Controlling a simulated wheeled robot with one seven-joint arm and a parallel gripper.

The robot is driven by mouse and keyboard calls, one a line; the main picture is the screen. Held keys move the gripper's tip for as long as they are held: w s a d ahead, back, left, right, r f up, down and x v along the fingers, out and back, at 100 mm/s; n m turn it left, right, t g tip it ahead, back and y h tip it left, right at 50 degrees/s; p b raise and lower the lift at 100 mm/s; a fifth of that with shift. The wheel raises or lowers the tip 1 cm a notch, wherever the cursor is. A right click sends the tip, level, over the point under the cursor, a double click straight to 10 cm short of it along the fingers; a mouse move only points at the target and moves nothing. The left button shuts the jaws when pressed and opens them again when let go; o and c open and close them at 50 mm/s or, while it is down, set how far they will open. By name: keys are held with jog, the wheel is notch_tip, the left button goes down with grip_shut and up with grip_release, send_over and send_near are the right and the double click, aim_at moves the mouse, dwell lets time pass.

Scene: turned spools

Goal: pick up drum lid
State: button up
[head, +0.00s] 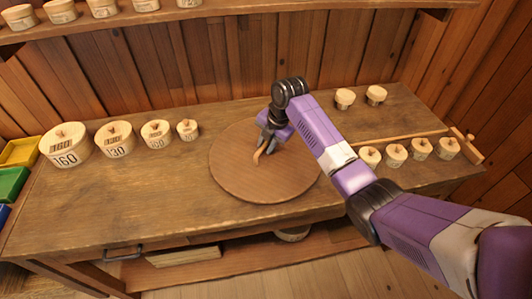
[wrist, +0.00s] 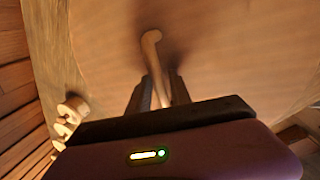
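The drum lid (head: 240,178) is a large flat brown wooden disc in the middle of the workbench. It fills most of the wrist view (wrist: 235,60). A pale, bent wooden handle (head: 258,156) stands up at its centre, and it also shows in the wrist view (wrist: 152,52). My gripper (head: 266,143) points down over the lid's centre. In the wrist view its two dark fingers (wrist: 160,82) lie close on either side of the handle and appear shut on it. The lid looks level, and I cannot see any clear gap under it.
Several round lidded boxes (head: 115,140) with numbers stand at the left of the bench (head: 160,205). Smaller ones (head: 396,154) stand at the right, by a wooden rail (head: 400,136). Two more (head: 345,98) stand at the back right. Coloured bins (head: 12,184) are at the far left.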

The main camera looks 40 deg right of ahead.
jog(key=shift+f, duration=0.15)
grip_shut()
dwell(1.3)
jog(key=shift+w+r, duration=0.1)
jog(key=shift+r, duration=0.1)
